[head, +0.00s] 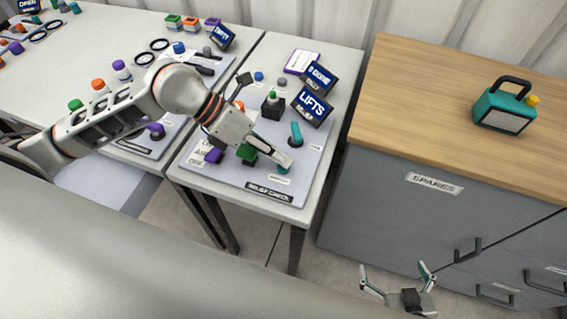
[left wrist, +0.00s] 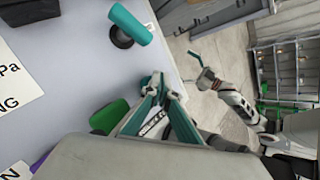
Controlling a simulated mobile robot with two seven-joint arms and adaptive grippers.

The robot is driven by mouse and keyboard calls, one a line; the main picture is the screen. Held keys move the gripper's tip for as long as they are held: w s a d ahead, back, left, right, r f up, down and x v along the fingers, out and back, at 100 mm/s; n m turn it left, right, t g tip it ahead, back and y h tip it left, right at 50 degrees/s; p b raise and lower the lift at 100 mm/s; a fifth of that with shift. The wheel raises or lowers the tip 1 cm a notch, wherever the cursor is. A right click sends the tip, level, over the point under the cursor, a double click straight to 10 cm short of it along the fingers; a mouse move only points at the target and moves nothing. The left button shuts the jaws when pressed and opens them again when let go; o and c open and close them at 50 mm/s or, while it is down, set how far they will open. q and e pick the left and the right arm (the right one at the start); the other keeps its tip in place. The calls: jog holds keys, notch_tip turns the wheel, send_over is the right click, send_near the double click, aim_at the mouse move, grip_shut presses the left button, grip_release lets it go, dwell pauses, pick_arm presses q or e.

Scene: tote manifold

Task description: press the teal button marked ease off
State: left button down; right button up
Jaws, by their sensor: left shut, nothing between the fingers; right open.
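A small teal button (head: 283,170) shows at the front right of the grey panel (head: 225,173), partly covered by my left gripper. I cannot read its marking. My left gripper (head: 287,162) is shut and empty, with its tips right over or at the button; I cannot tell whether they touch. My right gripper (head: 398,281) is open and empty, low in front of the grey cabinet.
A teal lever (head: 296,131) stands behind my left gripper, and a green part (head: 247,153) lies just left of it. Screens, one reading LIFTS (head: 313,106), stand behind. A wood-topped cabinet (head: 430,130) with a teal canister (head: 505,108) is at right, across a floor gap.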

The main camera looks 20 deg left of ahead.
pick_arm(q)
jog(key=shift+f, duration=0.35)
pick_arm(e)
jog(key=shift+f, duration=0.25)
pick_arm(q)
jog(key=shift+r, duration=0.15)
pick_arm(e)
jog(key=shift+r, duration=0.2)
pick_arm(q)
jog(key=shift+r+p, duration=0.5)
jog(key=shift+r, duration=0.3)
pick_arm(e)
jog(key=shift+w+r, duration=0.25)
jog(key=shift+r, duration=0.5)
pick_arm(q)
jog(key=shift+r+p, duration=0.55)
jog(key=shift+r, duration=0.3)
jog(key=shift+r+p, duration=1.1)
jog(key=shift+r, duration=0.6)
pick_arm(e)
jog(key=shift+t, duration=0.4)
jog(key=r, duration=0.2)
jog(key=w+r, duration=0.1)
jog(key=r, duration=0.1)
jog(key=shift+r, duration=0.15)
